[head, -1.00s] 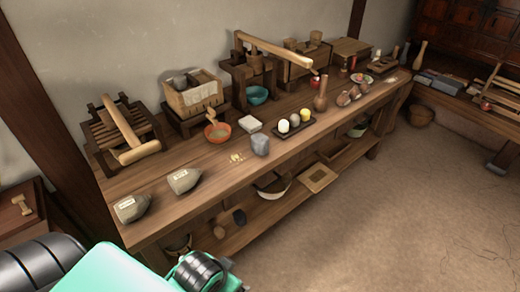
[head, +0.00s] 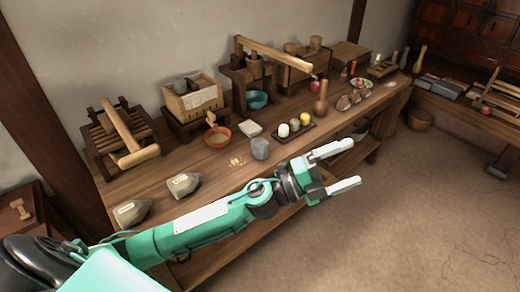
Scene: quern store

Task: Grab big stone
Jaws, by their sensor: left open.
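The big grey stone (head: 260,149) sits upright near the front edge of the wooden bench (head: 212,185). My left arm reaches in from the lower left along the bench front. My left gripper (head: 346,168) is open and empty, to the right of the stone and in front of the bench edge. Its two pale fingers point right, away from the stone. The wrist is close to the stone in the picture, but the stone is not between the fingers. My right gripper is not in view.
A dark tray (head: 293,138) with egg-like objects stands behind the gripper. An orange bowl (head: 217,139), a white block (head: 250,129) and yellow crumbs (head: 237,162) lie near the stone. The floor (head: 420,200) is clear.

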